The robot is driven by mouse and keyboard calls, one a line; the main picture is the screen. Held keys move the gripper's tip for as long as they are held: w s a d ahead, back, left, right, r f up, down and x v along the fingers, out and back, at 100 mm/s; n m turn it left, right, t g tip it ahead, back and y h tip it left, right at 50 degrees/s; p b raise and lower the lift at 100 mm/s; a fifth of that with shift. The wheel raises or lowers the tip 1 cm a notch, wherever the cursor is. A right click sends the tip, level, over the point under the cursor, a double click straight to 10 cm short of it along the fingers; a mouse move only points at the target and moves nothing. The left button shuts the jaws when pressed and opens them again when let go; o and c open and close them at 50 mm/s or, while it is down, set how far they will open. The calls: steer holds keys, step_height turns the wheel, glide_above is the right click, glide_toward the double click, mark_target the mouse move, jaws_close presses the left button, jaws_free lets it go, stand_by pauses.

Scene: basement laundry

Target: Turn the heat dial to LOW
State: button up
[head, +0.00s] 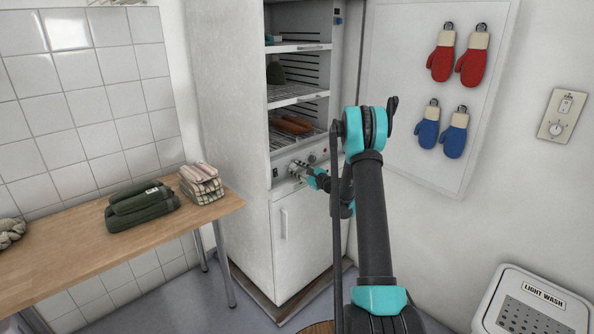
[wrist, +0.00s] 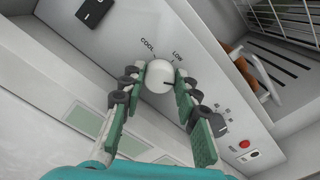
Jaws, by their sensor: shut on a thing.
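The heat dial (wrist: 158,72) is a round white knob on the white control panel (wrist: 105,45) in the wrist view. The words COOL and LOW are printed above it, COOL to the left and LOW to the right. My gripper (wrist: 160,80) has one finger on each side of the knob and is shut on it. A dark mark shows on the knob's right side; its exact setting is hard to read. In the head view, my gripper (head: 301,170) reaches the panel of the tall white cabinet (head: 230,100) and hides the dial.
Wire shelves above the panel hold orange-brown items (head: 291,125). A red button (wrist: 244,144) sits on the panel. A wooden table (head: 75,255) with folded green cloth (head: 142,205) stands left. Mittens (head: 472,68) hang on the right wall, above a LIGHT WASH bin (head: 540,300).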

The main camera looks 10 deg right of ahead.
steer(key=n, duration=0.5)
steer(key=shift+f, duration=0.1)
steer(key=n, duration=0.6)
steer(key=shift+s+f, duration=0.1)
stand_by(0.4)
steer(key=o, duration=1.2)
steer(key=shift+c, duration=0.2)
